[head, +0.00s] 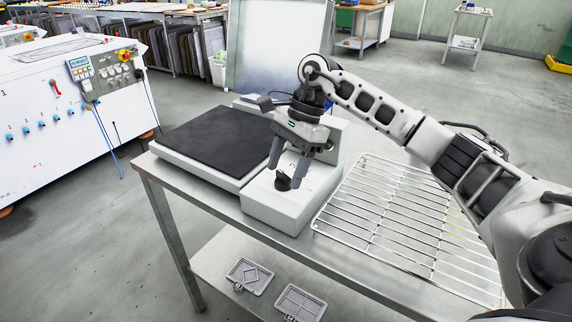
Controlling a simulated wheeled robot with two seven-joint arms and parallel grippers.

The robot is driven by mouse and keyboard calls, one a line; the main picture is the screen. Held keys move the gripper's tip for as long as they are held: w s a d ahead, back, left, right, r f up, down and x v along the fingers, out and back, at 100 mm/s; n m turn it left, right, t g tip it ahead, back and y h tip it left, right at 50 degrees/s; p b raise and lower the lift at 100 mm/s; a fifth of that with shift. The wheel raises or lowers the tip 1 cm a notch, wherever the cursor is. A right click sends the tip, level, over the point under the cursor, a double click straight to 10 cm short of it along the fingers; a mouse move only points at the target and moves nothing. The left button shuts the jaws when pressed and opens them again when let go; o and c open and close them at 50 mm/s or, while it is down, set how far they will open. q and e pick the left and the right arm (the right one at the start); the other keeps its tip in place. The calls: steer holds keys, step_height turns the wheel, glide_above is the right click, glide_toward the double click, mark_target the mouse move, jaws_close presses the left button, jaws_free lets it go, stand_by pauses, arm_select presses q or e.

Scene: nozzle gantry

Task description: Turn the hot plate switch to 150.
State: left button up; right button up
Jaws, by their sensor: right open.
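The hot plate (215,140) has a dark square top and a pale housing, and stands on the metal table. Its switch (283,182) is a black knob on the pale control box (283,208) at the plate's right front. My right gripper (287,176) points down over the control box, its two grey fingers spread apart on either side of the knob. I cannot tell whether the fingers touch the knob. The number markings by the knob are too small to read. My left gripper is out of view.
A wire rack (390,220) lies on the table right of the control box. Two small grey moulds (249,277) lie on the lower shelf (222,262). A white machine (75,125) with a control panel stands on the floor at the left.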

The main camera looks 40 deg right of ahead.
steer(key=shift+f, duration=0.1)
steer(key=c, duration=1)
